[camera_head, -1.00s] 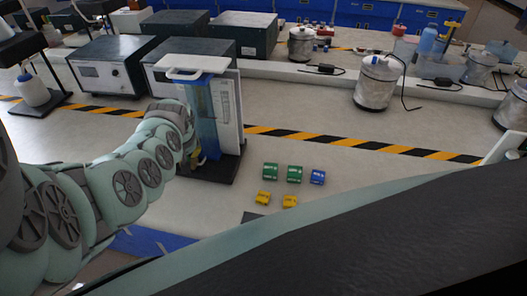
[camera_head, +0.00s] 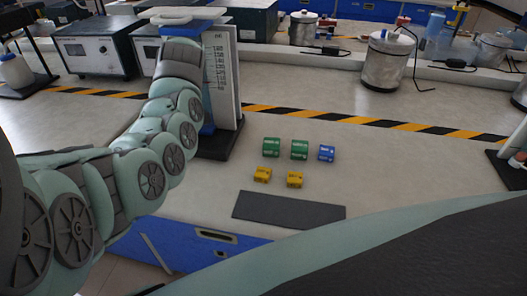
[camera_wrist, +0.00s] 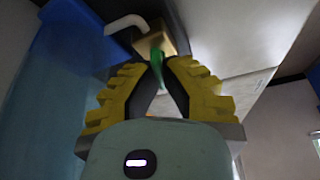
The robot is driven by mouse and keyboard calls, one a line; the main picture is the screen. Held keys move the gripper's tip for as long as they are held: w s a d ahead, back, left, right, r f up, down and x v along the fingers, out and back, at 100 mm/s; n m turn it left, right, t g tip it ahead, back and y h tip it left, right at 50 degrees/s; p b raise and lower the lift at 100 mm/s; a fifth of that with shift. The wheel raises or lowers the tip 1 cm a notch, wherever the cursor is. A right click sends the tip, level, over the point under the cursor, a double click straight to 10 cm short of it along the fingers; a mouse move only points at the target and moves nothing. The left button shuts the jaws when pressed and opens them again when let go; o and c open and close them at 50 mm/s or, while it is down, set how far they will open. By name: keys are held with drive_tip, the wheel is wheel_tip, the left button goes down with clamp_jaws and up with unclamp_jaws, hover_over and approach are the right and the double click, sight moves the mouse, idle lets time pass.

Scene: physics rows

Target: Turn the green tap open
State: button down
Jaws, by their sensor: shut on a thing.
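The green tap (camera_wrist: 158,55) shows in the wrist view as a small green piece below a brass-coloured block (camera_wrist: 154,41) with a white bent pipe (camera_wrist: 125,23). My gripper (camera_wrist: 157,66) has its yellow fingers closed in at the tips, with the tap between them; the exact contact is blurred. In the head view the tap and my fingers are hidden behind my arm.
Green blocks (camera_head: 271,147), (camera_head: 299,149), a blue block (camera_head: 326,153) and yellow blocks (camera_head: 262,174), (camera_head: 295,179) lie on the bench, with a dark mat (camera_head: 289,211) in front. Grey instrument boxes (camera_head: 95,47) stand behind.

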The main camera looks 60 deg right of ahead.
drive_tip(key=shift+b, duration=0.3)
drive_tip(key=c, duration=1.1)
unclamp_jaws()
drive_tip(key=v, duration=0.5)
drive_tip(key=shift+d+r, duration=0.15)
drive_tip(key=shift+r, duration=0.15)
drive_tip(key=shift+v, duration=1.15)
